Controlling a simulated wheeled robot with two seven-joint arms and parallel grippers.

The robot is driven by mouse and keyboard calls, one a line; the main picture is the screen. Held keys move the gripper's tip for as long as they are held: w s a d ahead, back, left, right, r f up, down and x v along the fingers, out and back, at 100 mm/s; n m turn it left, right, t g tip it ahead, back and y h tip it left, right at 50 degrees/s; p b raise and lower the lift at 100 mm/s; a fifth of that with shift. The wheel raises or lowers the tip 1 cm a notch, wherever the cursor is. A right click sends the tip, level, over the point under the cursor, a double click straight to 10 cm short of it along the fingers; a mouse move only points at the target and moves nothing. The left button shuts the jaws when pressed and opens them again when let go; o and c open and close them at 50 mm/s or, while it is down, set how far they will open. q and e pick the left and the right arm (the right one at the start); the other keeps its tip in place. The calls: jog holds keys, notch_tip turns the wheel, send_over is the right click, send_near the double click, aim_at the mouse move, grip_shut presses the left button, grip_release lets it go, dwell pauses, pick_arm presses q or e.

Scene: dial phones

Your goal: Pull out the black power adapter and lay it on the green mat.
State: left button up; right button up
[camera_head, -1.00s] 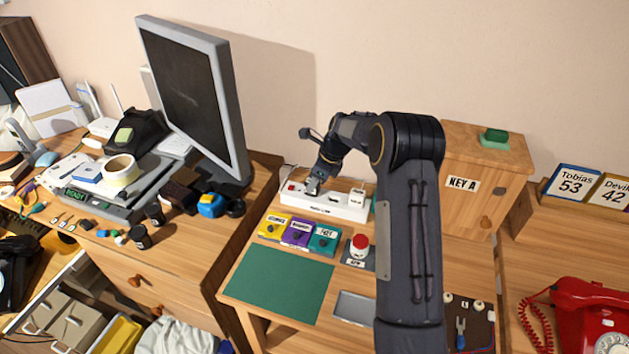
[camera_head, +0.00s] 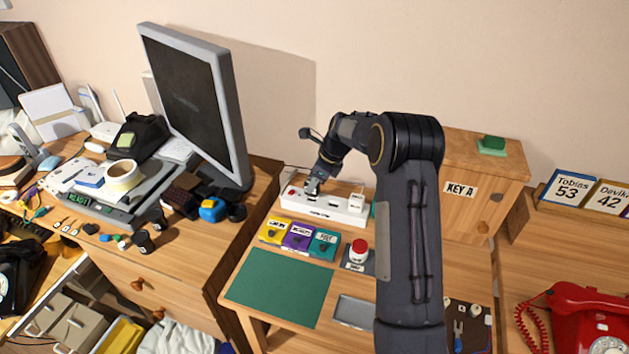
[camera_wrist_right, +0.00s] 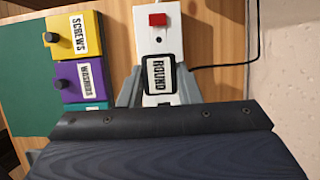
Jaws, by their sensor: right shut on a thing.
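The black power adapter (camera_wrist_right: 160,76), with a white label reading ROUND, sits at the white power strip (camera_head: 330,211) near the strip's red switch (camera_wrist_right: 157,19). In the right wrist view the grey fingers of my right gripper (camera_wrist_right: 158,88) are on both sides of it, shut on it. In the head view my right gripper (camera_head: 313,187) is at the left part of the strip, and the adapter is mostly hidden there. The bare green mat (camera_head: 277,287) lies flat on the desk in front of the strip. My left gripper is not in view.
Yellow (camera_head: 276,231), purple (camera_head: 299,237) and teal (camera_head: 324,243) labelled boxes stand between strip and mat. A red button (camera_head: 358,249) and a grey tray (camera_head: 354,311) are to the right. A white plug (camera_head: 356,201) is on the strip's right part. A monitor (camera_head: 195,105) stands at left.

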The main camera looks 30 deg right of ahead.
aim_at(308, 180)
jog(key=shift+r+p, duration=1.8)
jog(key=shift+r, duration=0.25)
jog(key=shift+f, duration=0.1)
